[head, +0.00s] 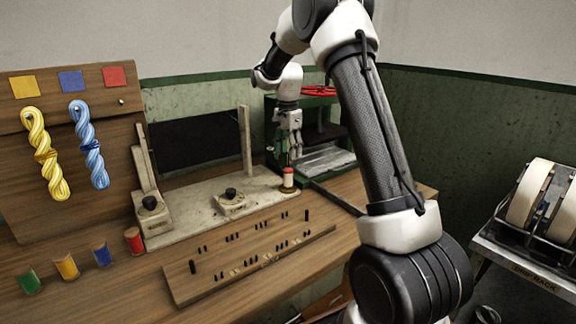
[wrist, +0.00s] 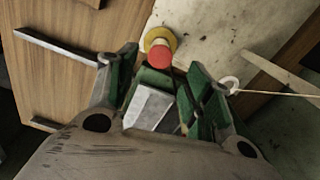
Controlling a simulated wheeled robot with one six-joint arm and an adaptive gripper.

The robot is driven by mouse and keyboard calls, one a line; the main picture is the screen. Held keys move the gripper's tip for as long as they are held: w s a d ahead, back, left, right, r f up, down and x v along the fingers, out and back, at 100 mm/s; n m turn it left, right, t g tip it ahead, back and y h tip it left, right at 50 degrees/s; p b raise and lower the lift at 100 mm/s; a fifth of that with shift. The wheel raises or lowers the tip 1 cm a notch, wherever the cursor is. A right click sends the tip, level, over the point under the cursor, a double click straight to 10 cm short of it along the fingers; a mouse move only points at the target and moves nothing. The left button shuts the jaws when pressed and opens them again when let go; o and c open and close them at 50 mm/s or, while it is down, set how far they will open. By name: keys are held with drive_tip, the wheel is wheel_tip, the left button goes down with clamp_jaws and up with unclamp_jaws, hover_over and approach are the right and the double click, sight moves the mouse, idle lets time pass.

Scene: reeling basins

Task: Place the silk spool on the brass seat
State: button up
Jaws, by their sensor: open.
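The silk spool (head: 289,176), pale with a red top, stands upright on the small round brass seat (head: 289,189) at the right end of the pale slab. In the wrist view the spool's red top (wrist: 158,56) shows over the yellow brass seat (wrist: 160,36), just beyond the fingertips. My gripper (head: 292,154) is open and empty, pointing down just above the spool. In the wrist view its green-padded fingers (wrist: 163,84) are apart with nothing between them. The spool's lower side is hidden in the wrist view.
Green (head: 28,282), yellow (head: 67,267), blue (head: 102,254) and red (head: 133,241) pieces stand at the table's left. A pegged wooden board (head: 215,280) lies in front of the slab (head: 175,232). A green press (head: 335,135) stands behind my gripper. A drum rack (head: 530,270) is at right.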

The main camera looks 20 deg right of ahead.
wheel_tip(320, 180, up, 2)
drive_tip(key=s+a+r+n+t, duration=0.1)
drive_tip(key=s+r+n, duration=0.2)
drive_tip(key=s+r, duration=0.4)
drive_tip(key=s+a+r+n+t, duration=0.1)
drive_tip(key=s+r+n, duration=0.3)
drive_tip(key=s, duration=0.6)
drive_tip(key=s+f+n+t, duration=0.1)
drive_tip(key=s+n, duration=0.6)
drive_tip(key=s, duration=1.5)
drive_tip(key=shift+a+f+t, duration=0.2)
drive_tip(key=shift+f+t, duration=0.2)
drive_tip(key=shift+t, duration=0.3)
